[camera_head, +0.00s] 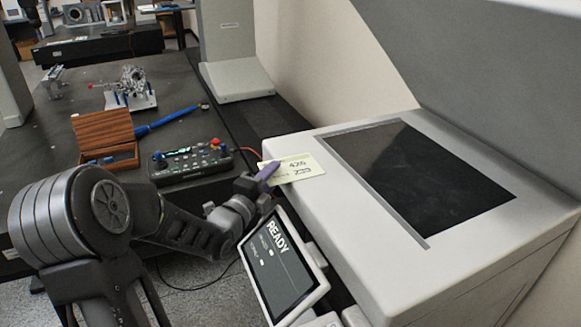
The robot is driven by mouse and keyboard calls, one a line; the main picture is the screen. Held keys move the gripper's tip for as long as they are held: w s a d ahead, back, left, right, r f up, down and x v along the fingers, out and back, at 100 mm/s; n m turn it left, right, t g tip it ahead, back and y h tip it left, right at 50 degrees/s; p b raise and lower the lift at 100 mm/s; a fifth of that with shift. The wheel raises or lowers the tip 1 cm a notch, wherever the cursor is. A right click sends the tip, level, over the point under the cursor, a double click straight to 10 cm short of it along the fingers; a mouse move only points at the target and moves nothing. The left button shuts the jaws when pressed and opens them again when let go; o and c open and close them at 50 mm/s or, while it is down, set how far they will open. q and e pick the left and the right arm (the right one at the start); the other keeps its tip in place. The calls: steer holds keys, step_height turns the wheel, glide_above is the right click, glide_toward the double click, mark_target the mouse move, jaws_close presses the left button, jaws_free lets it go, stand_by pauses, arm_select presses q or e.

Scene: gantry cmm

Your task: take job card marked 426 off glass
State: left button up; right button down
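The job card (300,169) is a pale yellow slip marked 426, with 239 below it. It is at the left edge of the scanner's light grey body, clear of the dark glass (415,175). My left gripper (267,173) reaches in from the left and appears shut on the card's left end, with a purple finger across it. Whether the card touches the scanner's casing is hard to tell. The glass looks bare. My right gripper is not in view.
The scanner's lid (490,60) stands open. A tilted screen (280,262) reading READY is below my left gripper. A control pendant (190,160), a wooden box (105,137) and a blue-handled tool (172,119) lie on the dark table. A metal part (130,88) stands behind.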

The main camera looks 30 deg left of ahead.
arm_select(q)
steer(key=shift+c, duration=0.2)
jaws_close()
stand_by(0.3)
stand_by(0.3)
